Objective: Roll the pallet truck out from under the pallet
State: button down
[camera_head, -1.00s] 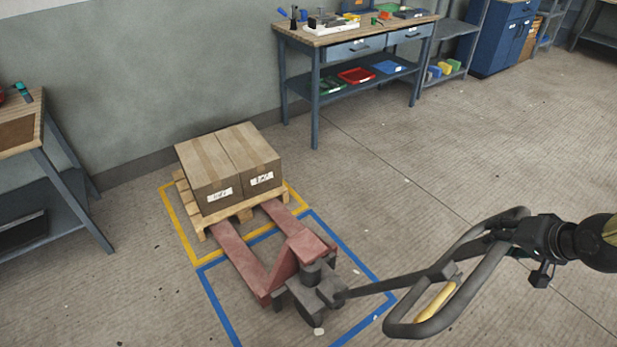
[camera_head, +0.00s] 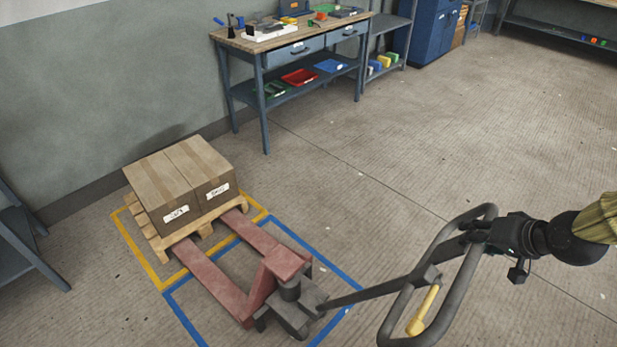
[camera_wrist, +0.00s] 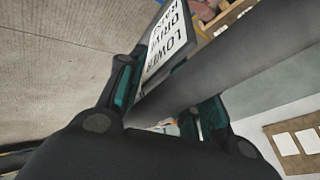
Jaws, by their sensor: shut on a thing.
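The pallet truck has red forks (camera_head: 218,287) and a dark grey head (camera_head: 295,305) at lower centre. Its fork ends are hidden under the wooden pallet (camera_head: 205,226), and a long stretch of both forks shows in front of it. Two brown cartons (camera_head: 180,180) rest on the pallet. The tiller slants up right to a grey loop handle (camera_head: 397,315) with a yellow lever (camera_head: 423,310). My gripper (camera_head: 474,236) is shut on the upper part of the loop. In the wrist view the grey handle bar (camera_wrist: 230,75) lies between my fingers (camera_wrist: 166,100), beside a white lettered plate (camera_wrist: 167,42).
Yellow tape (camera_head: 137,240) marks the floor around the pallet, and blue tape (camera_head: 183,318) marks the floor around the truck. A workbench (camera_head: 265,55) stands by the wall behind. Another table (camera_head: 25,245) is at far left. The floor at centre and right is clear.

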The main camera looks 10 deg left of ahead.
jog(key=s+d+p, duration=0.1)
jog(key=s+d, duration=0.1)
jog(key=d, duration=0.1)
jog(key=s+d+p, duration=0.1)
jog(key=shift+d+r+p, duration=0.15)
jog(key=shift+d+p, duration=0.15)
jog(key=shift+p, duration=0.05)
jog(key=shift+s, duration=0.1)
dwell(0.7)
